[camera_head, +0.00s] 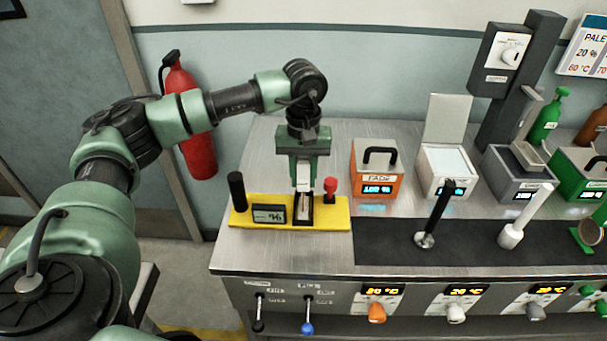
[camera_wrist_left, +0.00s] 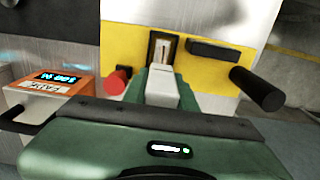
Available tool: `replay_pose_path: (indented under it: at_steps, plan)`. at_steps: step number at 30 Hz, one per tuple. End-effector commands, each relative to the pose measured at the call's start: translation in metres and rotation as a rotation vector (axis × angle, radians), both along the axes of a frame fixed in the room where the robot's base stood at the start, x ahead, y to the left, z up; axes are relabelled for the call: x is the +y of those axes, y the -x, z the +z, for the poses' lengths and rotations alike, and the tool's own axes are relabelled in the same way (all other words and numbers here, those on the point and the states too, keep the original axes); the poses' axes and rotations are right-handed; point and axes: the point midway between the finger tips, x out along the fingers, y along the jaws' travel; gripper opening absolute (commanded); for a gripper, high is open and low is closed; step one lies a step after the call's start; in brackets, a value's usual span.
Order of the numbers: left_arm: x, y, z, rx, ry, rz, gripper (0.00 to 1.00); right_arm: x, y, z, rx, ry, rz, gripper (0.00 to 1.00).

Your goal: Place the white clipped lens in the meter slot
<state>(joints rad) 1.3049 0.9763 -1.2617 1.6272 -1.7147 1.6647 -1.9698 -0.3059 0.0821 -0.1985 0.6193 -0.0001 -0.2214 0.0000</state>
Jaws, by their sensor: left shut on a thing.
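The meter is a yellow base (camera_head: 333,213) at the bench's left end, with a small display (camera_head: 268,213), a black post (camera_head: 237,190) and a red knob (camera_head: 330,186). My left gripper (camera_head: 303,190) points down over the middle of the base. In the left wrist view it is shut on a white block-like piece (camera_wrist_left: 160,86), apparently the white clipped lens. The dark-framed meter slot (camera_wrist_left: 161,48) shows just beyond that piece, with something pale inside. I cannot tell whether the piece touches the slot. My right gripper is out of view.
An orange box (camera_head: 374,168) stands right of the meter, then a white open-lidded box (camera_head: 445,165) and a grey one (camera_head: 513,175). Black (camera_head: 436,210) and white (camera_head: 526,215) handled tools stand on the dark mat (camera_head: 395,250). A red extinguisher (camera_head: 197,150) hangs behind my left arm.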

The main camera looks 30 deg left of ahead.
Motion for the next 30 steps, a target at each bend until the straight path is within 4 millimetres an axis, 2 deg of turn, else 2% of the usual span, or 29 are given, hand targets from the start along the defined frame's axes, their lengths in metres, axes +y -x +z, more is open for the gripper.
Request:
replay_pose_path:
  at_steps: [5,6,8,9,17,21,25,30]
  plan:
    - [0.0,0.0,-0.002,0.0,0.0,0.0,0.0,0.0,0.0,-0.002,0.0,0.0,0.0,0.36]
    - [0.0,0.0,-0.003,0.0,0.0,0.0,0.3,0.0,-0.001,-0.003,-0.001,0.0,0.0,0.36]
    - [0.0,0.0,-0.002,0.0,0.0,0.0,0.46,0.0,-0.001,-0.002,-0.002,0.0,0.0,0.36]
    - [0.0,0.0,-0.002,0.0,0.0,0.0,0.49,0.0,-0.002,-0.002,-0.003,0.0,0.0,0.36]
    - [0.0,0.0,-0.001,0.0,0.0,0.0,0.49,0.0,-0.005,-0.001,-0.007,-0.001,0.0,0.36]
    - [0.0,-0.001,0.005,-0.001,0.0,0.0,0.49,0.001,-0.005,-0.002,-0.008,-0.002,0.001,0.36]
    - [0.0,-0.001,0.025,-0.005,0.0,-0.001,0.49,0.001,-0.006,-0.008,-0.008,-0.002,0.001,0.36]
    - [-0.001,-0.002,0.064,-0.006,0.001,-0.001,0.49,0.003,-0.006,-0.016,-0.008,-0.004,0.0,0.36]
